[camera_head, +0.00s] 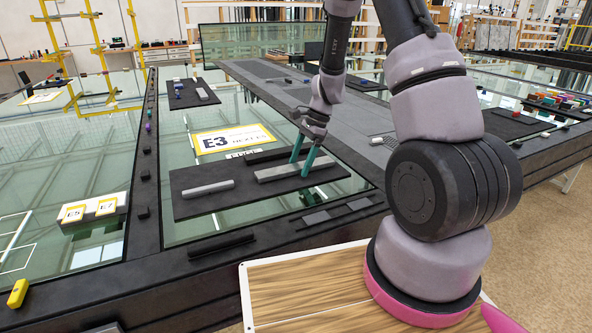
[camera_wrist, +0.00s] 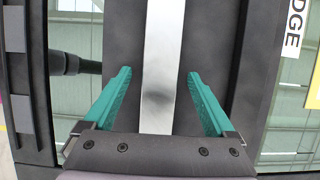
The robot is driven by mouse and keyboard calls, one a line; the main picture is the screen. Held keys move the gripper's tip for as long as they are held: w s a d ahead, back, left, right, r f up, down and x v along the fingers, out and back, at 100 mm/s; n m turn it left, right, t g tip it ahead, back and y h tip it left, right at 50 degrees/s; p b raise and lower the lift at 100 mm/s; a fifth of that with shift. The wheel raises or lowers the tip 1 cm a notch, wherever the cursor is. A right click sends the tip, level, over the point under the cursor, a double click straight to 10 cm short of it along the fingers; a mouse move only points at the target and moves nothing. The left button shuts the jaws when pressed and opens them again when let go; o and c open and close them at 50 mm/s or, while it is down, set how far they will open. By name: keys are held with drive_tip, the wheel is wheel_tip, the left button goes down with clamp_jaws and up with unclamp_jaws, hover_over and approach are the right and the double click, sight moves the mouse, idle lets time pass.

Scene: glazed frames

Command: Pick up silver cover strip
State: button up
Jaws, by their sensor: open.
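A long silver strip (camera_head: 273,174) lies flat on a black mat (camera_head: 225,207) on the glass-topped table. My gripper (camera_head: 299,169) is over this strip, pointing down, with its two teal fingers apart and nothing held. In the wrist view the strip (camera_wrist: 163,55) runs up the picture between the open fingers (camera_wrist: 159,74), with a gap on each side. A dark soft shadow lies on the strip near the gripper's palm. I cannot tell how far the fingertips are above the mat.
A shorter silver strip (camera_head: 208,187) lies to the left on the same mat. A dark bar (camera_head: 280,154) lies behind the long strip. A yellow-edged E3 sign (camera_head: 233,139) is farther back. Another dark bar (camera_head: 221,244) lies on the near table frame.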

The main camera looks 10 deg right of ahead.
sight(301, 165)
drive_tip(key=shift+f, duration=0.2)
idle(0.3)
clamp_jaws()
wheel_tip(301, 165, up, 10)
drive_tip(key=shift+r, duration=0.25)
drive_tip(key=c, duration=0.6)
unclamp_jaws()
drive_tip(key=shift+c, duration=0.2)
clamp_jaws()
drive_tip(key=shift+s+d, duration=0.1)
